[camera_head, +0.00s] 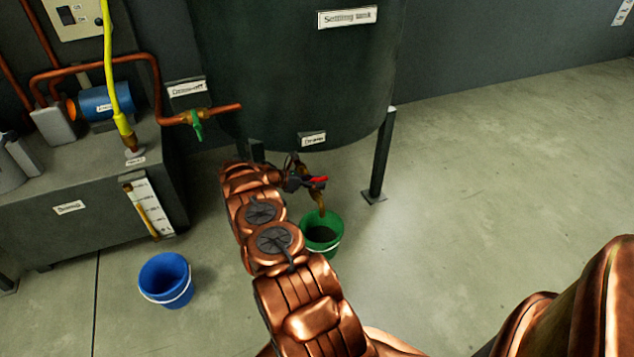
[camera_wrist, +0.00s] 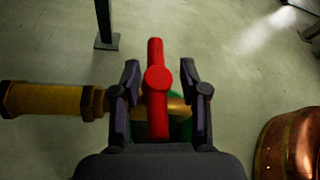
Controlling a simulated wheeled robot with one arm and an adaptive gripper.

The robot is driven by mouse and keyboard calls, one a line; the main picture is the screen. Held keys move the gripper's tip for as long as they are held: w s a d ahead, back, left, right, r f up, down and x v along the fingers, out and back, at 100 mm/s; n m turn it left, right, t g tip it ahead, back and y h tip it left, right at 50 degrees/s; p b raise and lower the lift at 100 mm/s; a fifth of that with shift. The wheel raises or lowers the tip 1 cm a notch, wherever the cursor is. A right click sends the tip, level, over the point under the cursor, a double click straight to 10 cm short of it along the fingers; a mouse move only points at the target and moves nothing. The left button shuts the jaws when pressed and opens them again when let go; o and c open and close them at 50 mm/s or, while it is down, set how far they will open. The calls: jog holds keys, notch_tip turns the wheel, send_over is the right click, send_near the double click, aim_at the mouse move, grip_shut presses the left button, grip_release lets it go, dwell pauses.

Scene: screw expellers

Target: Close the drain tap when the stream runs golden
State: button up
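The drain tap's red handle (camera_head: 316,180) is low at the front of the dark settling tank (camera_head: 300,75), under a small label (camera_head: 312,139). In the wrist view the red handle (camera_wrist: 157,95) lies crosswise to the brass pipe (camera_wrist: 50,99). My gripper (camera_wrist: 159,72) is open, with one finger on each side of the handle and visible gaps between. In the head view my gripper (camera_head: 297,180) is at the tap. A brownish-amber strip (camera_head: 321,203) runs from the tap to the green bucket (camera_head: 334,246); I cannot separate spout from stream. The bucket's contents look dark.
A blue bucket (camera_head: 165,280) stands on the floor at left. A grey box unit (camera_head: 70,235) has a level gauge (camera_head: 148,206), a yellow hose (camera_head: 112,75) and a copper pipe with a green valve (camera_head: 197,126). A tank leg (camera_head: 381,155) stands right of the tap. The floor at right is clear.

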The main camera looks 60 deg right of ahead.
jog(key=shift+w, duration=0.15)
jog(key=shift+w+a+r, duration=0.2)
jog(key=shift+w+a, duration=0.1)
jog(key=v, duration=1.1)
jog(key=shift+a, duration=0.15)
